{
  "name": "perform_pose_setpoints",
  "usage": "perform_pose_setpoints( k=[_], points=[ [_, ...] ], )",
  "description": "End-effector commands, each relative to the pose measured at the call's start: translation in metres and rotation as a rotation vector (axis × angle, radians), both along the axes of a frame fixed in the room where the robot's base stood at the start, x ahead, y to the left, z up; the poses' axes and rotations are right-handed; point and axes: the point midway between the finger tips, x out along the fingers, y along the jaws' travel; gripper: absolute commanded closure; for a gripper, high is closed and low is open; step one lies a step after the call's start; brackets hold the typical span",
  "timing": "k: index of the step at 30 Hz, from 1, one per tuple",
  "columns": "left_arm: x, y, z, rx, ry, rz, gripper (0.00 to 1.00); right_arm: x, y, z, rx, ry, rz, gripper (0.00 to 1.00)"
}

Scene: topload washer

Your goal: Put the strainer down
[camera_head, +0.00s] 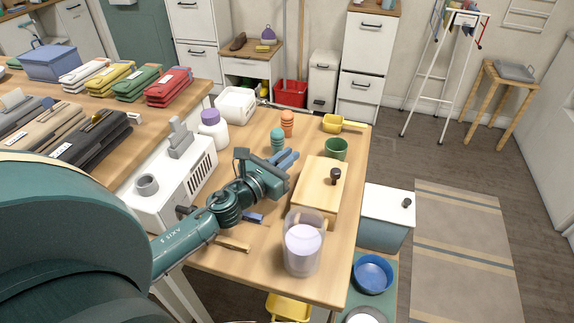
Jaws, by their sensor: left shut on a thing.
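My left gripper (284,161) reaches over the middle of the wooden table (214,262), beside the left edge of a light wooden box (320,186) with a dark knob. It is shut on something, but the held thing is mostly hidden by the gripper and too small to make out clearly. I cannot pick out a strainer for certain. A yellow scoop-like piece with a handle (337,123) lies at the table's far right corner, apart from the gripper. My right gripper is not in view.
Close around the gripper stand a teal ribbed object (278,140), an orange one (287,122) and a green cup (336,149). A clear jar with lilac contents (303,243) stands near the front. A white appliance (187,175) is at left. Bare wood shows at the front left.

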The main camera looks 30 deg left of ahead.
Motion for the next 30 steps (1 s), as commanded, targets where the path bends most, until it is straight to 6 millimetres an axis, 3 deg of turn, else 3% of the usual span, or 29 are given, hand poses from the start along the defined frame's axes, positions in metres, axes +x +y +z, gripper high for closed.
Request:
perform_pose_setpoints(
  k=[2, 13, 14, 21, 30],
  points=[
    [-0.0002, -0.0002, -0.0078, 0.001, -0.001, 0.0, 1.0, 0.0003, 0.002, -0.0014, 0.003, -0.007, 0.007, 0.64],
    [-0.0002, -0.0002, -0.0112, 0.003, -0.001, -0.001, 1.0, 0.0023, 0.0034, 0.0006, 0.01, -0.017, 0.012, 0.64],
    [-0.0002, -0.0002, -0.0112, 0.003, 0.0, -0.001, 0.89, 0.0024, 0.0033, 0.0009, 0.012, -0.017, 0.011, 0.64],
    [-0.0002, -0.0002, -0.01, 0.002, 0.0, 0.0, 0.69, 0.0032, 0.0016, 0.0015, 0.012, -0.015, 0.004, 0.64],
    [-0.0001, -0.0001, -0.0067, 0.002, -0.001, 0.0, 0.68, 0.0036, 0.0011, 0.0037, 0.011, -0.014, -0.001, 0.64]
  ],
)
